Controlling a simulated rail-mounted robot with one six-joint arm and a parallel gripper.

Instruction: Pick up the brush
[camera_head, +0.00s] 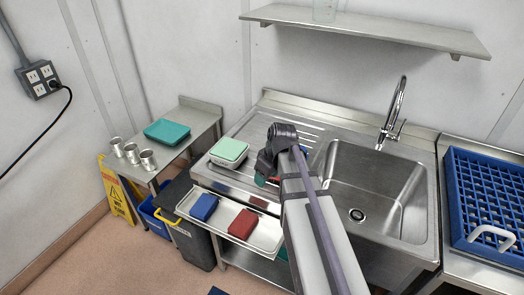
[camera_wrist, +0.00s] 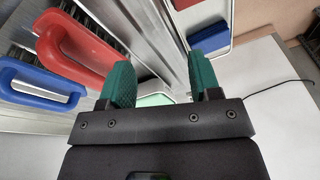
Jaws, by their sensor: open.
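My gripper (camera_wrist: 158,82) is open, with green fingers and nothing held between them. In the head view it hangs over the drainboard, left of the sink, partly hidden by my arm. In the wrist view a red handle (camera_wrist: 72,32) and a blue loop handle (camera_wrist: 72,85) lie left of the fingers, apart from them, beside dark striped parts. I cannot tell which of these is the brush. In the head view they are mostly hidden behind my arm, with a bit of blue showing (camera_head: 303,150).
A pale green-topped block (camera_head: 229,150) stands on the drainboard close left of my gripper. A blue block (camera_head: 204,206) and a red block (camera_head: 243,224) lie on a lower tray (camera_head: 222,220). The sink (camera_head: 375,185) is right; a blue rack (camera_head: 485,205) stands beyond it.

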